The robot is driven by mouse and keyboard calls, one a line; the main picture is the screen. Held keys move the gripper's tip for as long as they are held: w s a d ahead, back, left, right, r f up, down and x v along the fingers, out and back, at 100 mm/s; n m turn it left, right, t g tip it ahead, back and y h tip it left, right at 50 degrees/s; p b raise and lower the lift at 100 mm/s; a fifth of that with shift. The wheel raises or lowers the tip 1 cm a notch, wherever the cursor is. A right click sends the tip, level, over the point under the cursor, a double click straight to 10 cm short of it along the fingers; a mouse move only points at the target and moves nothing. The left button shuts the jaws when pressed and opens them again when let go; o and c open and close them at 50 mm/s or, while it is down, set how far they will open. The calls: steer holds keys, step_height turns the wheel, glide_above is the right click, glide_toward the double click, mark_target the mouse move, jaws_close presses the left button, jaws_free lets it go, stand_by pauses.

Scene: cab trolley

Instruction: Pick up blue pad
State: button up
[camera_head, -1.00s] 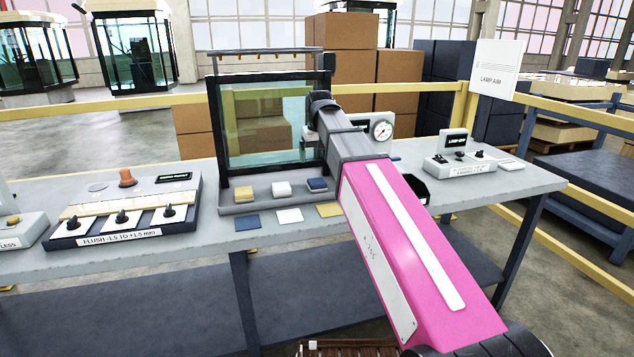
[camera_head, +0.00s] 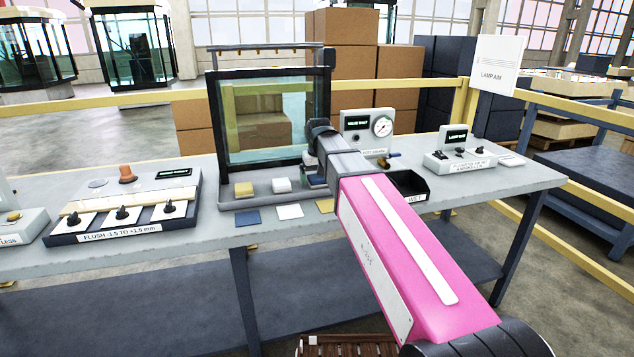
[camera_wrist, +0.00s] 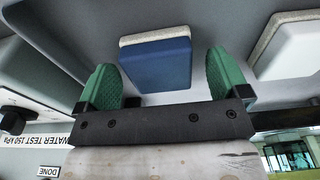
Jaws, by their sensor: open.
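The blue pad (camera_wrist: 155,65) is a blue block with a pale layer along one edge. In the wrist view it lies ahead of and between the two green fingers of my gripper (camera_wrist: 161,77). The fingers are open, with a gap on each side of the pad, and I see no contact. In the head view the blue pad (camera_head: 317,182) sits at the right of the grey tray (camera_head: 262,200), partly hidden by my arm's end, which is low over it.
A white pad (camera_head: 282,185) and a yellow pad (camera_head: 244,189) share the tray. A glass panel in a dark frame (camera_head: 268,118) stands behind. Flat blue (camera_head: 246,217), white (camera_head: 290,211) and yellow (camera_head: 325,206) squares lie in front. A black bin (camera_head: 411,186) and gauge box (camera_head: 360,128) are right.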

steer(key=shift+f, duration=0.25)
steer(key=c, duration=1)
steer(key=shift+r, duration=0.1)
